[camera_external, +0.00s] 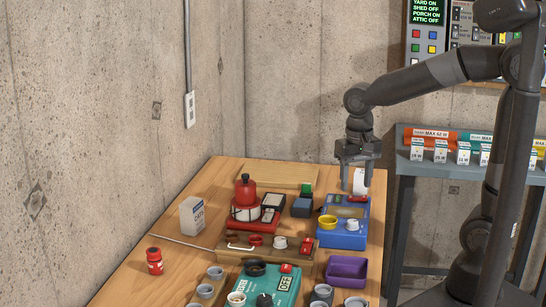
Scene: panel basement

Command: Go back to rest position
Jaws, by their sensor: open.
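My gripper (357,160) points down above the back right part of the wooden table (175,226). It is open. A white cylindrical thing (360,181) shows just below it, above the blue box (345,238); I cannot tell whether the two touch. My arm bends down to it from my column at the right.
The table holds a red device (245,192), a brown board (230,251), a teal box (283,284), a purple tray (347,270), a white carton (192,216) and a red jar (154,261). A grey shelf (450,170) and wall panel (425,35) stand right.

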